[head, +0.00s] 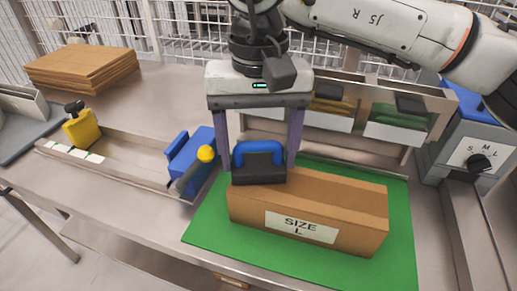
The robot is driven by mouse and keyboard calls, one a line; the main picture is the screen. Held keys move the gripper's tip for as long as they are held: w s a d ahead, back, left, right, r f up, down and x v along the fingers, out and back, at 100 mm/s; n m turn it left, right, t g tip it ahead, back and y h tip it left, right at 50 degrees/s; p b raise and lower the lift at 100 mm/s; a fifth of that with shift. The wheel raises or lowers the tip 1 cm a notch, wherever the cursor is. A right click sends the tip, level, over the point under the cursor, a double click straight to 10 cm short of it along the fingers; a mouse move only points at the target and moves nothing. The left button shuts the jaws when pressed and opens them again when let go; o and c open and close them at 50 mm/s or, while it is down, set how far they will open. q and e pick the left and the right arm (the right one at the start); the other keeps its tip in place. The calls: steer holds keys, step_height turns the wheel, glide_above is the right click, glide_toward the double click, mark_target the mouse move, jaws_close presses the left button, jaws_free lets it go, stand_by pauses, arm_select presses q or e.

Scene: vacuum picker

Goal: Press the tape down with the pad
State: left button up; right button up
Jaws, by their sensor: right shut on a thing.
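A closed brown cardboard box (340,196) with a white "SIZE L" label lies on the green mat (212,224). My right gripper (258,158) points down over the box's left end, one finger on each side of the pad. It is shut on the blue handle of the pad (259,174), which has a dark block base. The pad is at the left end of the box top; whether it touches or hovers just above I cannot tell. I cannot make out any tape on the box; the pad covers that end. My left gripper is not in view.
A blue tool with a yellow knob (206,153) stands left of the mat, close to the gripper. A tray (125,158) holds a yellow block (81,130). Flat cardboard (82,66) is stacked back left. A grey-blue dial unit (470,140) stands right; bins (398,119) stand behind.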

steer(key=shift+r+p, duration=1.75)
steer(key=shift+r, duration=0.55)
